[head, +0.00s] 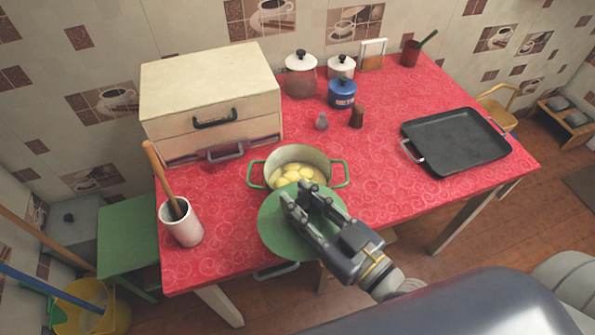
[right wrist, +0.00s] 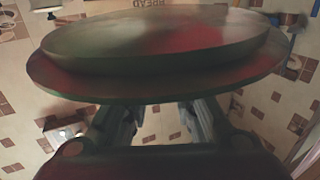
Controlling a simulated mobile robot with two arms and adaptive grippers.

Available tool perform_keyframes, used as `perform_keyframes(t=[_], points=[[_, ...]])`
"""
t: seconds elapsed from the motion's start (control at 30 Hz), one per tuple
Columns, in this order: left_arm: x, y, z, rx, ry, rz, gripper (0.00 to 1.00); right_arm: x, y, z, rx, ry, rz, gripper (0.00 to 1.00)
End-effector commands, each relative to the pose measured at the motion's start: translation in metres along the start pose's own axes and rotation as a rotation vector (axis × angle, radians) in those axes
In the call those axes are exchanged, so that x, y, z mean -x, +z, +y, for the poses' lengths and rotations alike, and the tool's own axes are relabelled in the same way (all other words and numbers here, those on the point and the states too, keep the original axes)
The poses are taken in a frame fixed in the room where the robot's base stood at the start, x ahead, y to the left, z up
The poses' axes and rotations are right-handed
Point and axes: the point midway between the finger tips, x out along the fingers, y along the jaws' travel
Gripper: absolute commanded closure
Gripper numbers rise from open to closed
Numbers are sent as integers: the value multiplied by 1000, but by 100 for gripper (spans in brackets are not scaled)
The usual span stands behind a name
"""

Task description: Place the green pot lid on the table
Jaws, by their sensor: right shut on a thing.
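The green pot lid (head: 278,226) is held by my right gripper (head: 307,203) in front of the pot, near the table's front edge. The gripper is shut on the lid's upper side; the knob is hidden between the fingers. In the right wrist view the lid's underside and rim (right wrist: 155,75) fill the upper part, with the fingers (right wrist: 160,125) behind it. The green pot (head: 297,155) stands open on the red table (head: 375,200), with yellow potatoes inside. The lid hides part of the table edge and appears to overlap the pot's near side. My left gripper is not in view.
A black tray (head: 456,140) lies on the table's right. A white crock with a wooden utensil (head: 181,222) stands at the left front, below a cream bread box (head: 210,95). Jars (head: 301,75) and small shakers (head: 357,118) stand behind the pot. Red cloth is clear between pot and tray.

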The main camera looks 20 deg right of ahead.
Motion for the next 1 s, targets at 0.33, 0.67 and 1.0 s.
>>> perform_keyframes(t=[0.33,0.67,1.0], points=[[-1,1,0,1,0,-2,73,5,-2,3,-5,36,7,100],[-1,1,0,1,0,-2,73,16,4,57,-8,310,17,100],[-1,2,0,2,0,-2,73,28,12,80,-1,430,3,100]])
